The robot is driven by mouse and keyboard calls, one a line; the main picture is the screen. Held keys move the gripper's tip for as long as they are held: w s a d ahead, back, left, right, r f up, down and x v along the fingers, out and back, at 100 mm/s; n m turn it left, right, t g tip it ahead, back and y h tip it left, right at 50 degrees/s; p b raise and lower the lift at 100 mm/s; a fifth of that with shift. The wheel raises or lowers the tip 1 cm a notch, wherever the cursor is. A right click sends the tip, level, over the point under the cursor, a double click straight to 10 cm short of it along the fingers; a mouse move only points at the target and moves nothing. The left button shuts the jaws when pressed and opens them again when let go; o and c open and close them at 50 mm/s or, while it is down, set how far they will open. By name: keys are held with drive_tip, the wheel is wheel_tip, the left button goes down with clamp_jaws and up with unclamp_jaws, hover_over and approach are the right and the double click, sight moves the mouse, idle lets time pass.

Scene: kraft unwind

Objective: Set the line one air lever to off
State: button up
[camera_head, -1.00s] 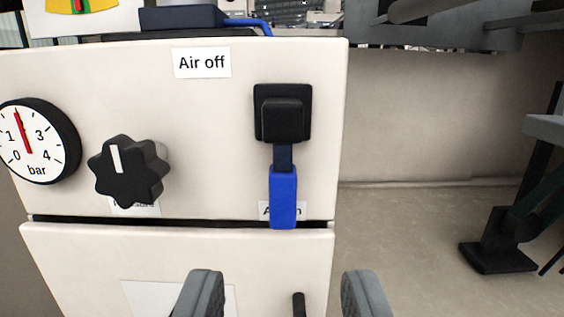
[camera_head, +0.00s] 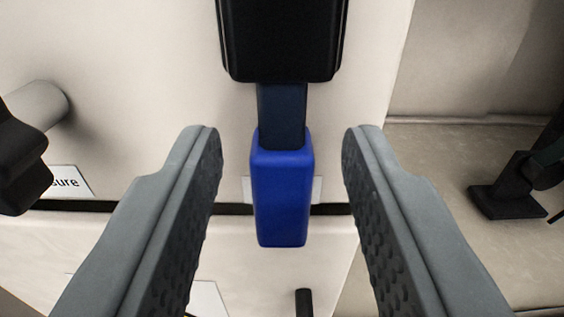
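The air lever (camera_head: 282,195) has a blue handle on a dark stem and hangs straight down from its black pivot block (camera_head: 282,40) on the cream panel. My gripper (camera_head: 282,140) is open, with one grey finger on each side of the lever. Clear gaps show between the handle and both fingers, so nothing is held. A white label (camera_head: 318,188) behind the handle is mostly hidden. The "Air off" label seen earlier above the block is out of view.
A black knob (camera_head: 20,160) on a grey shaft sticks out at the left, by a partly hidden label ending in "sure" (camera_head: 70,181). A short black handle (camera_head: 304,302) is on the lower panel. A black stand (camera_head: 505,185) is on the floor at the right.

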clamp_jaws()
